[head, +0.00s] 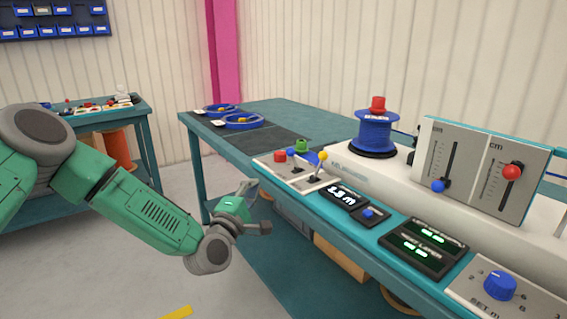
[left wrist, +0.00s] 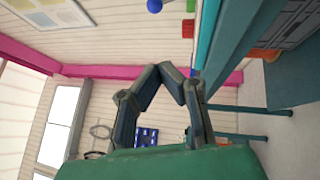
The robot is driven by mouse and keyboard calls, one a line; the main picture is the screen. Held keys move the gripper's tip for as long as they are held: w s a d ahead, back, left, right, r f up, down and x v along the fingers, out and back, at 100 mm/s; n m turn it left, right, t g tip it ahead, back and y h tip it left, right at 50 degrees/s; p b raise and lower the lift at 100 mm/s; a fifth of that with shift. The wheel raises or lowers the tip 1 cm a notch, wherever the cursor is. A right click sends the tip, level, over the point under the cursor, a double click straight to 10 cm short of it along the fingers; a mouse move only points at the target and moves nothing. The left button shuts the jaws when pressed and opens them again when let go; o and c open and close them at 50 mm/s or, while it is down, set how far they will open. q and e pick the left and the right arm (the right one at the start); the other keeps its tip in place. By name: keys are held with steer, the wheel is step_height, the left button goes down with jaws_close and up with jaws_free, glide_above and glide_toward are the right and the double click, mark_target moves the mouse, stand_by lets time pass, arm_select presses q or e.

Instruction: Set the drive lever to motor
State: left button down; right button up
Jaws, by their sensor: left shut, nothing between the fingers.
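Small levers stand at the far left end of the machine console: a lever with a yellow ball knob (head: 322,155) on a light plate, and a red knob (head: 280,156) to its left. Their labels are too small to read, so I cannot tell which is the drive lever or its marked positions. My left gripper (head: 255,208) is beside the console's front edge, left of and below the yellow-knobbed lever, apart from it. In the left wrist view my left gripper (left wrist: 174,70) has its fingertips together with nothing between them. My right gripper is not in view.
A blue reel (head: 374,131) stands on the machine behind the console. A slider panel (head: 480,165), displays (head: 424,247) and a blue dial (head: 500,285) lie to the right. The teal table (head: 270,112) extends behind. Open floor lies left of the console.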

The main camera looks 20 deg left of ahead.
arm_select(q)
steer(key=b, duration=0.2)
glide_toward(294, 160)
steer(key=w+a+r, duration=0.3)
steer(key=w+a, duration=0.1)
steer(key=a, duration=0.1)
steer(key=shift+w+d+r, duration=0.2)
steer(key=shift+w+d, duration=0.75)
steer(key=shift+d, duration=0.05)
steer(key=shift+w+d+r, duration=0.15)
steer(key=shift+w+d, duration=0.1)
steer(key=shift+d, duration=0.05)
